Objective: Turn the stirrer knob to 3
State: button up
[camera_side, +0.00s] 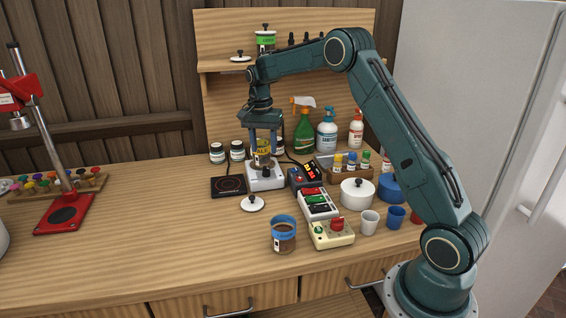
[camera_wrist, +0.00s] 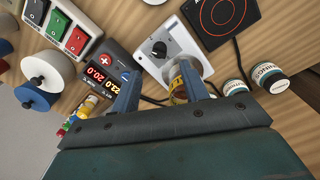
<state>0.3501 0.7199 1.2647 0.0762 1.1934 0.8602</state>
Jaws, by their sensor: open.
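The stirrer is a white box (camera_side: 265,181) on the table in the side view; it also shows in the wrist view (camera_wrist: 180,42). Its black round knob (camera_wrist: 158,48) sits on the top face near one end. The scale marks around it are too small to read. My gripper (camera_side: 263,156) points down over the stirrer, open. In the wrist view its two blue fingers (camera_wrist: 158,70) are apart, their tips just short of the knob, with nothing gripped. A glass vessel with a yellow label (camera_wrist: 179,91) stands on the stirrer, partly behind the fingers.
A black hotplate (camera_side: 228,187) is left of the stirrer. A dark controller with red digits (camera_side: 305,176) and a switch box (camera_side: 320,205) are to its right.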

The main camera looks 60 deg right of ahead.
aim_at(266, 168)
notch_tip(266, 168, up, 6)
jog(key=shift+w+r, duration=0.15)
jog(key=shift+a, duration=0.1)
jog(key=shift+c, duration=0.3)
jog(key=shift+c, duration=1.2)
jog(key=n, duration=0.9)
jog(key=s+n, duration=0.1)
jog(key=n, duration=0.8)
jog(key=n+t, duration=0.1)
jog(key=n, duration=0.7)
jog(key=shift+s+n, duration=0.25)
jog(key=shift+n, duration=0.15)
jog(key=f, duration=1.4)
jog(key=shift+w, duration=0.25)
